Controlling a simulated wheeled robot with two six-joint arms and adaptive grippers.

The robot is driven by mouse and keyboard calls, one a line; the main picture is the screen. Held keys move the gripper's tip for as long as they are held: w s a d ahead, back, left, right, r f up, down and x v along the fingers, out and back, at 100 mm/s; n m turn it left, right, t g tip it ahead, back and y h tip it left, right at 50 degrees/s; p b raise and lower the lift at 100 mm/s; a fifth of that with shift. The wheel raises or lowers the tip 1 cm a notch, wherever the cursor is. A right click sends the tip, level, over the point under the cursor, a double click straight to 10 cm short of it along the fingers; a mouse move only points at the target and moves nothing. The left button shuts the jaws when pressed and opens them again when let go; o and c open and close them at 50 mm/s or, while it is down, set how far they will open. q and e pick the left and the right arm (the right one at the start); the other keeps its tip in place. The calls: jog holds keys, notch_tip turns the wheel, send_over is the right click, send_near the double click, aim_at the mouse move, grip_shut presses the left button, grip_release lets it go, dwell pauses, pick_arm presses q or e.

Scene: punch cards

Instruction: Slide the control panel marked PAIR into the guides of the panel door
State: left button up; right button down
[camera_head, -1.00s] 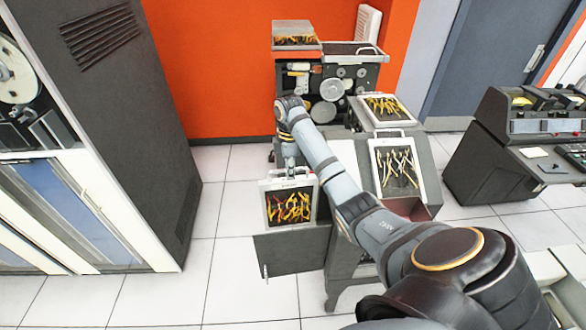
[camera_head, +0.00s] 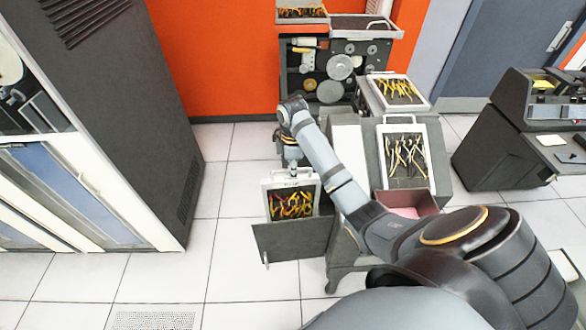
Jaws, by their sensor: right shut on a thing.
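A white-framed control panel (camera_head: 291,206) with red and yellow wires hangs upright from my right gripper (camera_head: 292,172). The gripper is shut on its top handle. The label on its top rim is too small to read for sure. The dark grey panel door (camera_head: 288,241) stands open at the machine's lower left. The panel stands at the door's top edge, and its lower part seems hidden behind the door. I cannot tell whether it sits in the guides. My left gripper is not in view.
Two more wired panels lie on the machine, one on its top (camera_head: 396,90) and one on its sloping front (camera_head: 405,157). A pink-lined open tray (camera_head: 408,203) is below. A tall grey cabinet (camera_head: 125,110) stands left, with clear floor (camera_head: 225,250) between.

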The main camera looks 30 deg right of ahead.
aim_at(293, 180)
jog(key=shift+w+r, duration=0.1)
jog(key=shift+w, duration=0.05)
jog(key=shift+s+a, duration=0.1)
jog(key=shift+s, duration=0.15)
dwell(0.3)
dwell(0.8)
jog(key=shift+f+b, duration=0.55)
jog(key=shift+f, duration=1.6)
jog(key=shift+p, duration=0.3)
